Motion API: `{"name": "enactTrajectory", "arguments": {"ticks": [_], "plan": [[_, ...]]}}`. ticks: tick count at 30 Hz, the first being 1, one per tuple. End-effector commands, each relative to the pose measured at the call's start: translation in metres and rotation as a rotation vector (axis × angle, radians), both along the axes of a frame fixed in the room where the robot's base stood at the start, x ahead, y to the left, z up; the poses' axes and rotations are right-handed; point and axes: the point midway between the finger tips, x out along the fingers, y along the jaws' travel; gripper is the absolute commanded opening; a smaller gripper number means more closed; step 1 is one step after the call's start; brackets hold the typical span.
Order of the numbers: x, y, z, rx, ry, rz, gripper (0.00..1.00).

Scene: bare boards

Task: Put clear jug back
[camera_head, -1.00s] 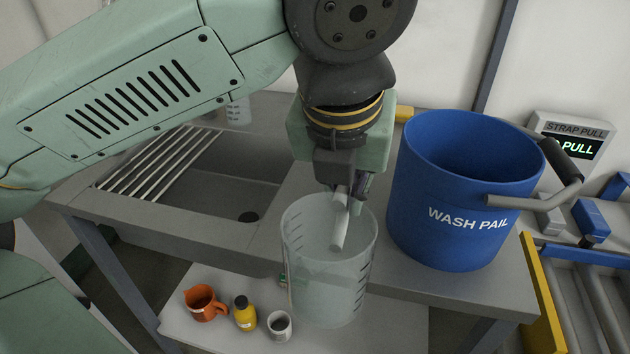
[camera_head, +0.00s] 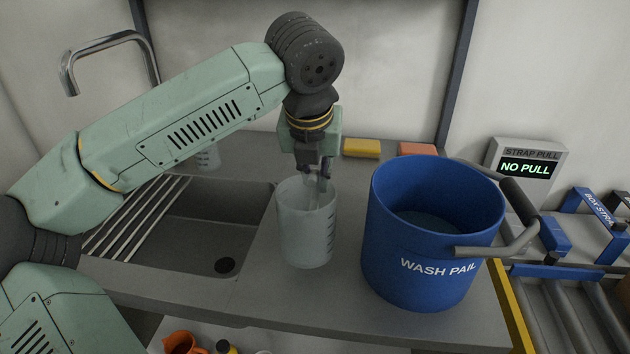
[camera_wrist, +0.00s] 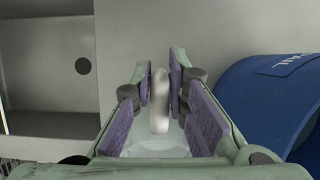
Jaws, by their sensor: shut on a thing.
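The clear jug (camera_head: 305,237) is upright, with dark measuring marks on its side, right of the sink and left of the blue pail. It appears over the grey countertop; I cannot tell whether its base touches it. My gripper (camera_head: 318,172) points down at the jug's rim and is shut on its pale handle. In the wrist view the handle (camera_wrist: 159,105) stands between the purple finger pads of my gripper (camera_wrist: 163,95). Part of the jug (camera_wrist: 160,150) shows below the handle; the rest is hidden.
The blue wash pail (camera_head: 425,275) stands close on the right, its handle sticking out rightward. The sink (camera_head: 205,235) with rack bars (camera_head: 140,215) is left. A yellow block (camera_head: 361,148), a red block (camera_head: 416,149) and a small clear beaker (camera_head: 208,157) are at the back. An orange jug (camera_head: 181,343) is below.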

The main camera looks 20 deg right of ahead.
Motion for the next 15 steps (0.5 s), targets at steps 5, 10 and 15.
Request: {"name": "enactTrajectory", "arguments": {"ticks": [5, 10, 15], "plan": [[0.002, -0.001, -0.010, -0.001, 0.002, -0.001, 0.00], [0.002, -0.001, -0.032, 0.000, 0.003, -0.001, 0.00], [0.002, -0.001, -0.036, -0.001, -0.001, 0.001, 0.00]]}}
